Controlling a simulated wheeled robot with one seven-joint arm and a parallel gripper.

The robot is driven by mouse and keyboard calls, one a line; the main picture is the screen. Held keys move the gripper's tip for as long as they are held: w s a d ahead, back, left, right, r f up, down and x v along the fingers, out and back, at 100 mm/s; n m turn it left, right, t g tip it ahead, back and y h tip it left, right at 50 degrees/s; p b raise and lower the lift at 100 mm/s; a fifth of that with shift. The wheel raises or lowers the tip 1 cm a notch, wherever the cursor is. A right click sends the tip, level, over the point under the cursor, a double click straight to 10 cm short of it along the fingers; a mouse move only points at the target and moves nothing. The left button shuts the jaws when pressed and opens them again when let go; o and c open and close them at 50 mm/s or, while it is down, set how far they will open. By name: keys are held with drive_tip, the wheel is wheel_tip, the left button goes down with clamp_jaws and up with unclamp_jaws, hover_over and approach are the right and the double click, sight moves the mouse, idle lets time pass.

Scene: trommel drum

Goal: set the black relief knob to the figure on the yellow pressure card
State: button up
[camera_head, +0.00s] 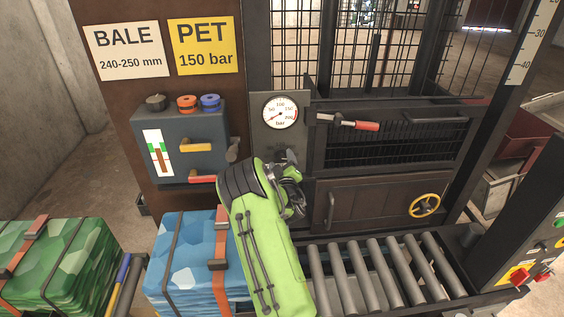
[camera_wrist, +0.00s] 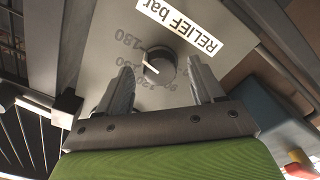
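The yellow card (camera_head: 204,46) on the press frame reads PET 150 bar. The round black relief knob (camera_wrist: 158,67) sits on a grey plate in the wrist view, under a white label (camera_wrist: 182,25) reading RELIEF bar, upside down. A white mark shows on the knob's left side. Figures ring it, partly hidden and hard to read; 180 is the clearest, so I cannot tell its setting. My gripper (camera_wrist: 160,66) is open, its two fingers on either side of the knob, with gaps visible. In the head view my gripper (camera_head: 289,168) hides the knob.
A pressure gauge (camera_head: 280,112) is above my gripper, its needle at the low left. A grey control box (camera_head: 185,140) with coloured knobs and levers stands to the left. A red-handled latch (camera_head: 350,123) is to the right. Bales and rollers (camera_head: 380,270) lie below.

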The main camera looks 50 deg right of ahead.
drive_tip(key=c, duration=1)
drive_tip(key=shift+n, duration=0.3)
drive_tip(key=n, duration=0.9)
drive_tip(key=o, duration=1)
drive_tip(key=shift+o, duration=0.2)
